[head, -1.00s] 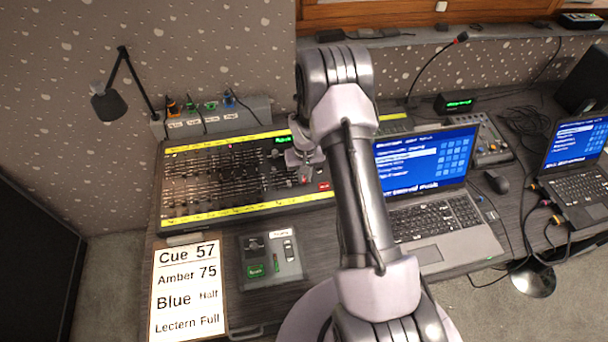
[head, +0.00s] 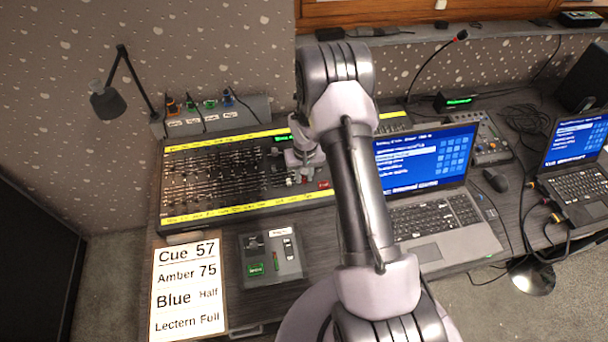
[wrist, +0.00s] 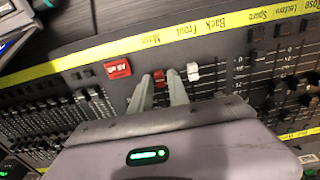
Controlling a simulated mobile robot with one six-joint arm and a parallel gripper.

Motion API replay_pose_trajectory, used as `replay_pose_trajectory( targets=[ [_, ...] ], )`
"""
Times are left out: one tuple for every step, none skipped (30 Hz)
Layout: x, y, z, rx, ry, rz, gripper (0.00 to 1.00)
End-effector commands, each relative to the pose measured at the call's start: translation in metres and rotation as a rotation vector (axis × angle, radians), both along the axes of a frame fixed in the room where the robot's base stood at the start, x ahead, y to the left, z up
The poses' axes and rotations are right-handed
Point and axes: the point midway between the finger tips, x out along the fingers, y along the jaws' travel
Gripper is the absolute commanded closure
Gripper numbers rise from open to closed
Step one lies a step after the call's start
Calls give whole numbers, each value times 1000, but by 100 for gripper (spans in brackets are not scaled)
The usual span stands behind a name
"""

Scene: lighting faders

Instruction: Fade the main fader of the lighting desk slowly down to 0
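The lighting desk (head: 235,203) stands at the left of the table, with rows of faders and yellow label strips. In the wrist view the red main fader cap (wrist: 159,77) sits below the label "Main", seen upside down. A white fader cap (wrist: 193,71) stands just to the right, apart from the fingers. In the head view my gripper (head: 299,178) is at the desk's right part, and my arm hides some of the desk there.
A red button (wrist: 117,68) lies left of the fingers in the wrist view. A laptop (head: 440,225) stands right of my arm. A small grey box (head: 270,258) and a cue sheet (head: 188,288) lie in front of the desk. A desk lamp (head: 107,103) stands behind at left.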

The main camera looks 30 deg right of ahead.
Motion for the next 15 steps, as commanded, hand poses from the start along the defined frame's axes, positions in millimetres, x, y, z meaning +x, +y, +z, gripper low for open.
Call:
replay_pose_trajectory(
  targets=[
    [0,0,0,0,0,0,78],
    [0,0,0,0,0,0,78],
    [0,0,0,0,0,0,78],
    [0,0,0,0,0,0,78],
    [0,0,0,0,0,0,78],
    [0,0,0,0,0,0,78],
    [0,0,0,0,0,0,78],
    [0,0,1,0,0,0,78],
    [0,0,2,0,0,0,78],
    [0,0,4,0,0,0,78],
    [0,0,7,0,0,0,78],
    [0,0,11,0,0,0,78],
    [0,0,15,0,0,0,78],
    [0,0,20,0,-1,0,78],
    [0,0,26,0,-1,0,78]
  ],
)
